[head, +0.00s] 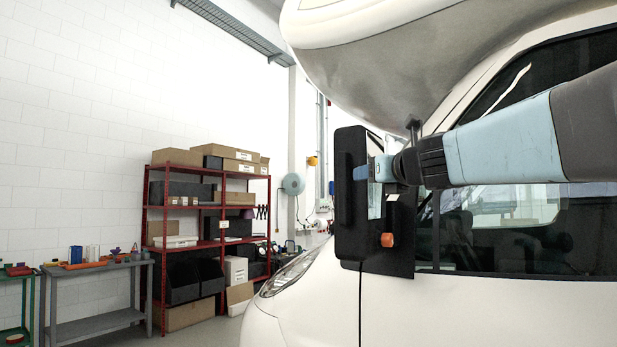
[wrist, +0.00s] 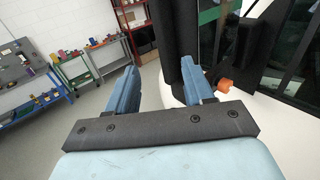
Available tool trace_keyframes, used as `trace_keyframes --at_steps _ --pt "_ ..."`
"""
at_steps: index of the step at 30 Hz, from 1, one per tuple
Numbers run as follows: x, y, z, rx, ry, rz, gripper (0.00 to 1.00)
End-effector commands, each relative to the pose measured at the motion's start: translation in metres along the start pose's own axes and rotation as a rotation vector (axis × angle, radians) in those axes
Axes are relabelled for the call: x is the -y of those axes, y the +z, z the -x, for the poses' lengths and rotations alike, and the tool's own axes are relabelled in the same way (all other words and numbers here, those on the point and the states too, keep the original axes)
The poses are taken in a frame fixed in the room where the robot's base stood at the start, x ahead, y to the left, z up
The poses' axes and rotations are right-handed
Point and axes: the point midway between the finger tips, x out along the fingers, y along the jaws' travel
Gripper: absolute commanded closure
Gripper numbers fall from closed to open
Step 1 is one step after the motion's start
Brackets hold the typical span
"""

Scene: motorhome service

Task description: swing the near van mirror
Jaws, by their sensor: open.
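The near van mirror (head: 347,205) is a tall black housing standing out from the white van's front door. A black plate (head: 400,225) with an orange knob (head: 387,240) is beside it. My gripper (head: 372,171) is at the mirror's upper half, its blue fingers in front of or beside the housing. In the wrist view, the fingers of my gripper (wrist: 160,78) are spread apart. The dark mirror (wrist: 172,45) rises beyond them, close to the right finger, which partly covers it. The orange knob (wrist: 224,85) is right of that finger. I cannot tell whether a finger touches the mirror.
The van door (head: 450,305) and dark side window (head: 530,235) are close on the right, under the overhanging cab roof (head: 390,60). A red shelf rack (head: 205,215) with boxes and a grey workbench (head: 95,285) stand along the left wall. Open floor lies between them and the van.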

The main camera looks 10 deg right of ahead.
Motion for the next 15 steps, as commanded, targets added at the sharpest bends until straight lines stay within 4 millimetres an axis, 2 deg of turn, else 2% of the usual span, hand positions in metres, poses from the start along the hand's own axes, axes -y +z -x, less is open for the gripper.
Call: trace_keyframes --at_steps 1,5,12,15 --pt "0.000 0.000 0.000 0.000 0.001 0.000 0.53" --pt "0.004 -0.006 -0.006 -0.017 0.025 0.002 0.65" --pt "0.029 -0.039 -0.032 -0.093 0.207 0.007 0.88" --pt "0.044 -0.052 -0.037 -0.105 0.301 0.006 0.98"
